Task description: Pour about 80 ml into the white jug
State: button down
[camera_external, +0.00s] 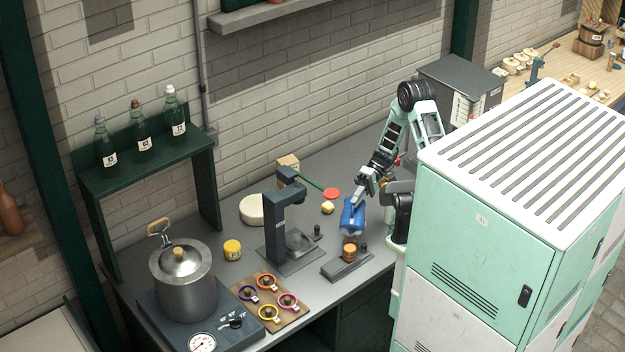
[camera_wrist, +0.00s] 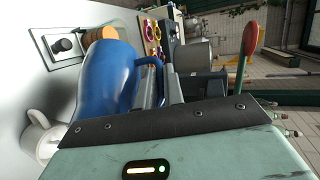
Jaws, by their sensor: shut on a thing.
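A blue jug (camera_external: 351,217) is held by my gripper (camera_external: 359,194) above the grey bench, near its right end. In the wrist view the blue jug (camera_wrist: 100,85) fills the left middle, and its handle (camera_wrist: 157,72) is at the jaws. My gripper is shut on this jug. The jug looks tilted in the outside view, but its contents and any stream cannot be seen. A white jug (camera_wrist: 42,135) stands on the bench at the lower left of the wrist view, apart from the blue jug. I cannot make out the white jug in the outside view.
The mint locker (camera_external: 490,225) blocks the right.

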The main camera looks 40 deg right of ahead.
aim_at(355, 221)
jog(key=shift+w+d+r, duration=0.1)
jog(key=shift+w+d, duration=0.05)
jog(key=shift+s+a+n+t+h+b, duration=0.4)
jog(key=shift+s+a+t+h, duration=0.1)
jog(key=shift+s+a+h, duration=0.5)
jog(key=shift+s+a+f+t+h+b, duration=0.2)
jog(key=shift+s+a+t+h+b, duration=0.2)
jog(key=shift+a+h+b, duration=0.2)
jog(key=shift+s+a+r+n+t+h, duration=0.2)
jog(key=shift+r+t+h, duration=0.05)
jog(key=shift+r+h, duration=0.1)
jog(key=shift+s+a+r+n+t+h, duration=0.15)
jog(key=shift+r+n+t+h, duration=0.1)
jog(key=shift+r, duration=0.1)
jog(key=shift+a+f, duration=0.1)
